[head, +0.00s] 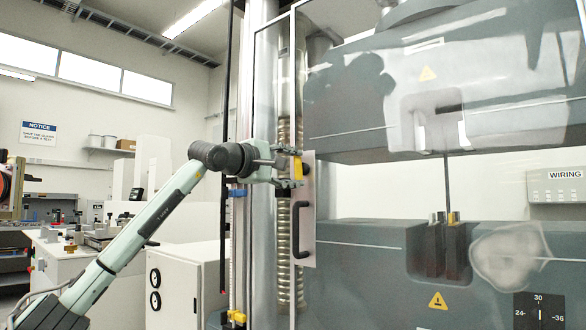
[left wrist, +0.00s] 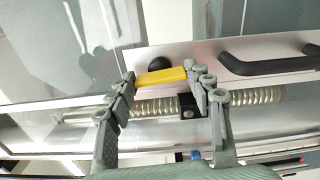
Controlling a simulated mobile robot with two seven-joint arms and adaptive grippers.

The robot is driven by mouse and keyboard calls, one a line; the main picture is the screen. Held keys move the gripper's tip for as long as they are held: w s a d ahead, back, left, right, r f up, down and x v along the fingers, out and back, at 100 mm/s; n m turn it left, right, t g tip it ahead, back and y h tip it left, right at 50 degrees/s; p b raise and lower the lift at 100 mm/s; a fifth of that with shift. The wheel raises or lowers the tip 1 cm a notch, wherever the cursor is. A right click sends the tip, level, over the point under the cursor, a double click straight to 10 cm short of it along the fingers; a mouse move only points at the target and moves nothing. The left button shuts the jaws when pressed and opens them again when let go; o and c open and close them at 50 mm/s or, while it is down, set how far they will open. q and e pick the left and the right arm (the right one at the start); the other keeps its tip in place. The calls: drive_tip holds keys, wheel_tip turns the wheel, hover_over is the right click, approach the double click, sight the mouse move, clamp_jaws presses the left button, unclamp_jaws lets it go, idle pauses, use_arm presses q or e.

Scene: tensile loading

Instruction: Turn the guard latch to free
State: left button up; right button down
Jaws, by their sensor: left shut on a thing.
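The guard latch is a short yellow bar (head: 297,168) at the upper part of a pale plate (head: 308,225) on the clear guard door. It stands upright in the head view. My left gripper (head: 288,167) reaches it from the left, one finger above and one below. In the left wrist view, the fingers (left wrist: 161,76) close on the two ends of the yellow latch (left wrist: 162,77). A round black knob (left wrist: 158,63) sits beside the latch. The latch's mounting is partly hidden by the fingers. My right gripper is not in view.
A black door handle (head: 297,229) is on the plate just below the latch. A ribbed metal column (head: 283,240) stands behind the door. The large grey testing machine (head: 365,265) fills the right side. A white cabinet (head: 172,287) stands below my left arm.

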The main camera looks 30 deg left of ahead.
use_arm(q)
drive_tip(key=shift+m, duration=0.7)
drive_tip(key=o, duration=1.1)
drive_tip(key=shift+o, duration=0.2)
drive_tip(key=s, duration=1.2)
drive_tip(key=shift+a, duration=0.45)
drive_tip(key=w, duration=0.8)
drive_tip(key=w+d, duration=0.1)
drive_tip(key=w, duration=0.3)
